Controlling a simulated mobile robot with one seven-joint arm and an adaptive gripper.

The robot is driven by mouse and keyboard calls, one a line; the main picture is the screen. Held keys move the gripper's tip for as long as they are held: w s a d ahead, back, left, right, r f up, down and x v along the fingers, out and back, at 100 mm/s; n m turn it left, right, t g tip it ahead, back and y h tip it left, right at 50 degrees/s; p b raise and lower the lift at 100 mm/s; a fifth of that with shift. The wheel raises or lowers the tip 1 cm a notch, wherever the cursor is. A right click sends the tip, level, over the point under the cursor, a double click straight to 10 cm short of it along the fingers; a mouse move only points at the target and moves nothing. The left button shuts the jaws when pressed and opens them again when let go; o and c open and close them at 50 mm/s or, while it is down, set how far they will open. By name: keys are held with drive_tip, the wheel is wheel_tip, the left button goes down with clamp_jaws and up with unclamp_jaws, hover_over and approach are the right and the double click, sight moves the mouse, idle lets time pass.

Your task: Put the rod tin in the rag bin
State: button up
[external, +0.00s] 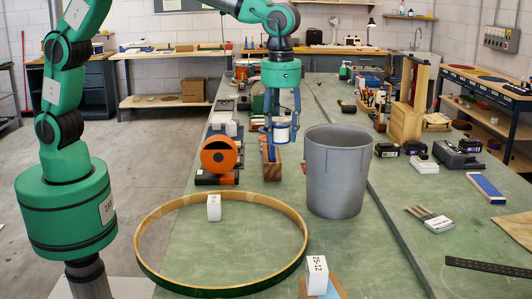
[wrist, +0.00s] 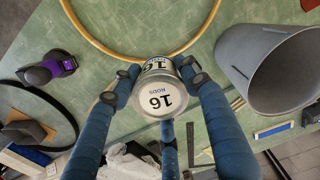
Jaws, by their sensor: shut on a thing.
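The rod tin (wrist: 158,90) is a small white and silver can marked "16 RODS" in the wrist view. It also shows in the external view (external: 281,132), held up above the bench. My gripper (external: 282,122) is shut on it, with blue fingers around its sides, as the wrist view (wrist: 158,68) also shows. The rag bin, a tall grey open-topped tub (external: 335,182), stands on the bench just right of the tin, apart from it. In the wrist view the bin (wrist: 275,75) is at the upper right. The bin's bottom is hidden in the external view.
A wooden hoop (external: 147,214) lies at the front left, with a white block (external: 214,208) at it. An orange and black tool (external: 219,154) is left of my gripper. A wooden box (external: 404,124) and small cartons stand right of the bin. Green bench top is free in front of the bin.

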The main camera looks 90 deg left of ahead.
drive_tip(key=w+a+f, duration=0.1)
drive_tip(key=w+a, duration=0.7)
drive_tip(key=w, duration=0.4)
hover_over(338, 202)
drive_tip(key=w+a, duration=0.1)
drive_tip(key=a, duration=0.4)
wheel_tip(338, 202, down, 3)
drive_tip(key=shift+m, duration=0.4)
wheel_tip(338, 202, down, 11)
drive_tip(key=shift+w+a+r, duration=0.1)
drive_tip(key=shift+a+r, duration=0.05)
wheel_tip(338, 202, down, 13)
drive_tip(key=b, duration=0.2)
drive_tip(key=shift+r+b, duration=0.1)
drive_tip(key=shift+b, duration=0.2)
drive_tip(key=shift+f+b, duration=0.5)
drive_tip(key=shift+f, duration=2.1)
